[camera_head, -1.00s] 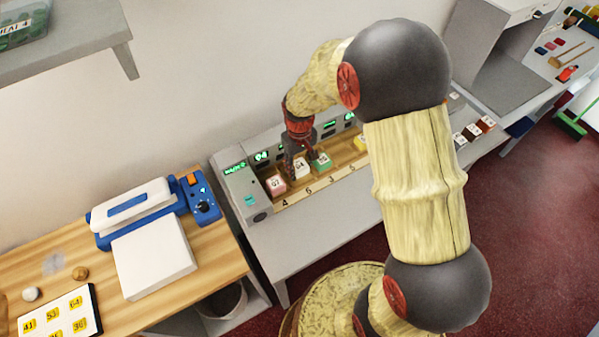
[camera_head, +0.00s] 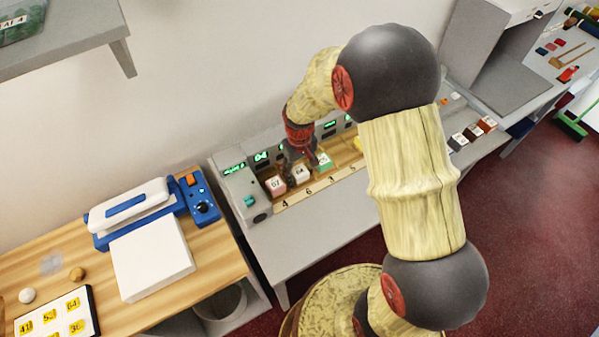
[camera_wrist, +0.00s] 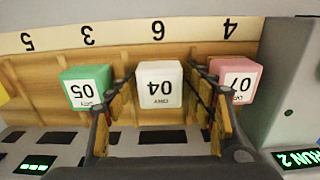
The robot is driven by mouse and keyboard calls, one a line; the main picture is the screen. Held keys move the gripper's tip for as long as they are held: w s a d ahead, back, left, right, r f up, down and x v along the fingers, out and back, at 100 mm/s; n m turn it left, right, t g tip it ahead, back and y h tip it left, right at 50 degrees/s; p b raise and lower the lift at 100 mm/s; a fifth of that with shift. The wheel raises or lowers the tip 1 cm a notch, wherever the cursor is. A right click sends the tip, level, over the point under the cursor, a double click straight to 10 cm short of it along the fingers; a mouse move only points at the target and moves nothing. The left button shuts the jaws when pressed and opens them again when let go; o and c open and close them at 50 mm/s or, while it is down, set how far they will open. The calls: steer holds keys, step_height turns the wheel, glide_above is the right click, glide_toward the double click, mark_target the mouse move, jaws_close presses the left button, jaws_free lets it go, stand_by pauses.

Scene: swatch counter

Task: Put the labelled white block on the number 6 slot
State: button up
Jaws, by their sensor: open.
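The white block (camera_head: 302,174) marked 04 sits in the wooden tray at the slot behind the number 6 (camera_wrist: 158,30). It also shows in the wrist view (camera_wrist: 160,84), its label upside down. My gripper (camera_wrist: 168,98) is open around the white block, with one finger on each side. A gap shows between the block and each finger. In the head view my gripper (camera_head: 302,158) is right above and behind the block and partly hides it.
A pink block (camera_wrist: 236,80) marked 07 is at number 4, close beside one finger. A green block (camera_wrist: 86,88) marked 05 is close beside the other. A grey panel with green displays (camera_head: 233,168) borders the tray. A blue and white press (camera_head: 140,212) stands left.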

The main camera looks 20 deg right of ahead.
steer(key=shift+r, duration=0.1)
step_height(320, 180, up, 12)
steer(key=p, duration=0.3)
step_height(320, 180, up, 14)
steer(key=m+t, duration=0.1)
steer(key=t, duration=0.2)
glide_above(300, 171)
steer(key=s, duration=0.8)
steer(key=s+r+t, duration=0.1)
steer(key=s+r, duration=0.2)
steer(key=s, duration=0.3)
steer(key=s+r+m+t, duration=0.1)
steer(key=s+r, duration=0.3)
steer(key=s, duration=0.3)
steer(key=shift+s+r+t, duration=0.2)
steer(key=shift+t, duration=0.1)
steer(key=shift+f, duration=0.1)
steer(key=shift+f+b, duration=0.65)
steer(key=shift+b, duration=0.25)
